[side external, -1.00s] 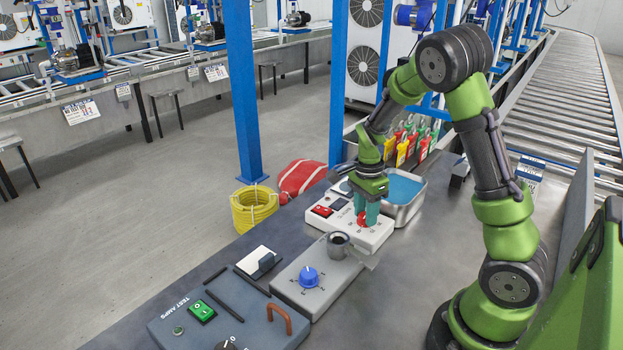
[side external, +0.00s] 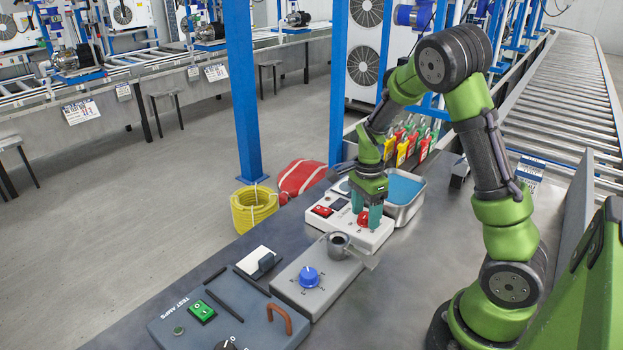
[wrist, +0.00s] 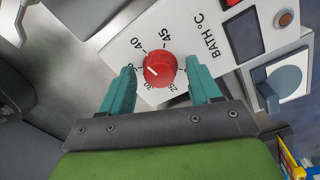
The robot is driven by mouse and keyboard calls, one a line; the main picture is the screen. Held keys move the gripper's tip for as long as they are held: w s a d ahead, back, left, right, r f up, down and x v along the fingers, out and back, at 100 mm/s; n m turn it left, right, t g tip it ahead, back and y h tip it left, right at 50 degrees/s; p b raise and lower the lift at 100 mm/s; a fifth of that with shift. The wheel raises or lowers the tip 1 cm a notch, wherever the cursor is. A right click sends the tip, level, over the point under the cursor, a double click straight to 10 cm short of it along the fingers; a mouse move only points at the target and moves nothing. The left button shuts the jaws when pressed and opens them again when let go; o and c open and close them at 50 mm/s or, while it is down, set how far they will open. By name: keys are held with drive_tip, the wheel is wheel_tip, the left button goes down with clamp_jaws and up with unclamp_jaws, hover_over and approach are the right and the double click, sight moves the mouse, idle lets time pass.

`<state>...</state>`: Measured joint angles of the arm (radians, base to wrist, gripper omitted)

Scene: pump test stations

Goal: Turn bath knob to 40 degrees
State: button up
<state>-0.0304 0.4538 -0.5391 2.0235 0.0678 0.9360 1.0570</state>
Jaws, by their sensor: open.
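The red bath knob (wrist: 160,70) sits on the white BATH °C panel (wrist: 217,66) in the wrist view. Its white pointer mark faces left, on the dial side below the printed 40; I cannot read the exact setting because a finger partly hides the nearby number. My gripper (wrist: 160,65) is open, with one teal finger on each side of the knob and a visible gap to it. In the side view, the knob (side external: 363,220) shows between the fingers of my gripper (side external: 366,216).
A metal tray of blue liquid (side external: 405,189) stands just behind the panel. A grey box with a blue knob (side external: 309,277) and a metal cup (side external: 338,244) are in front. The TEST AMPS box (side external: 215,320) is nearer. Red and yellow tags (side external: 402,152) hang behind.

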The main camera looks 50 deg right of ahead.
sight(359, 223)
wheel_tip(359, 223, up, 17)
drive_tip(key=shift+w+d, duration=0.2)
drive_tip(key=shift+w, duration=0.2)
drive_tip(key=shift+f, duration=0.1)
drive_tip(key=s+a+r+n+t+y, duration=0.1)
drive_tip(key=s+a+n+t, duration=0.3)
drive_tip(key=a+n, duration=0.5)
drive_tip(key=s+a+r+n+t, duration=0.2)
drive_tip(key=s+a+n, duration=0.4)
drive_tip(key=a+n, duration=0.3)
drive_tip(key=shift+a+n+t+y, duration=0.3)
drive_tip(key=shift+n+t+y, duration=0.15)
drive_tip(key=shift+t, duration=0.45)
